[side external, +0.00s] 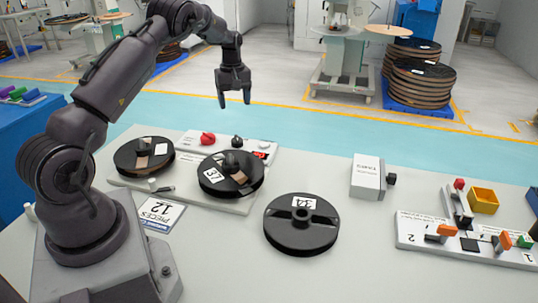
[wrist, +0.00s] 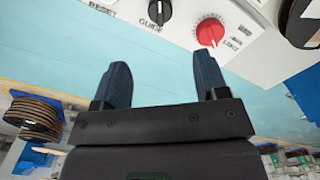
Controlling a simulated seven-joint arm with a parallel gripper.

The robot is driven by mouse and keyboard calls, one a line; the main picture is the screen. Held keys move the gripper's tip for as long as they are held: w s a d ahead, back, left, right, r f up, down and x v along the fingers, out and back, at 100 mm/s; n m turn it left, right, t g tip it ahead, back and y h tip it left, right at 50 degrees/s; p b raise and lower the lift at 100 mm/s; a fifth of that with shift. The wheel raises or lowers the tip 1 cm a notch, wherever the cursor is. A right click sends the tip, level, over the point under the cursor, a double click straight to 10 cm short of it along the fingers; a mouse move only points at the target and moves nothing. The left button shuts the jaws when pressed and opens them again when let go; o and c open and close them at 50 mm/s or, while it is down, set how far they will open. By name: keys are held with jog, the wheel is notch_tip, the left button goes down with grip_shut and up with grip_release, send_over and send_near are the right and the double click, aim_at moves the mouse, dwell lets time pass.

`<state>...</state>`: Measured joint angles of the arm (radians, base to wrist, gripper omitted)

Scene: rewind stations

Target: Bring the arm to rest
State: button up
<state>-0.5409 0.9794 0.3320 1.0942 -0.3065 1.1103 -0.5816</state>
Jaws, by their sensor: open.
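My gripper (side external: 235,97) hangs in the air with its fingers pointing down, above and behind the rewind station (side external: 232,207). It is open, with a clear gap and nothing between the fingers. In the wrist view my gripper (wrist: 162,88) shows two dark fingertips apart. Beyond them are a black knob (wrist: 159,11) marked GUIDE and a red knob (wrist: 210,31). The gripper touches nothing that I can see.
The station carries a left reel (side external: 127,158) and a right reel (side external: 213,184) labelled 37. A separate black reel (side external: 300,240) lies on the table. A white box (side external: 368,178), a white fixture board (side external: 410,235) and a yellow bin (side external: 484,200) stand at right. A card (side external: 162,213) reads 12 PIECES.

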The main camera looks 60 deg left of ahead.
jog(key=s+d+r+m+t, duration=0.2)
jog(key=s+d+r+m, duration=0.3)
jog(key=d, duration=0.6)
jog(key=s+d+r+m+t, duration=0.1)
jog(key=s+d+r+m, duration=0.5)
jog(key=d, duration=0.6)
jog(key=s+d+r+m+t, duration=0.2)
jog(key=s+d+r+m, duration=0.3)
jog(key=s+d+r, duration=0.3)
jog(key=s+d, duration=0.2)
jog(key=d, duration=0.2)
jog(key=shift+s+r+m+t, duration=0.15)
jog(key=shift+r+m+t, duration=0.1)
jog(key=shift+m+t, duration=0.05)
jog(key=shift+d, duration=0.1)
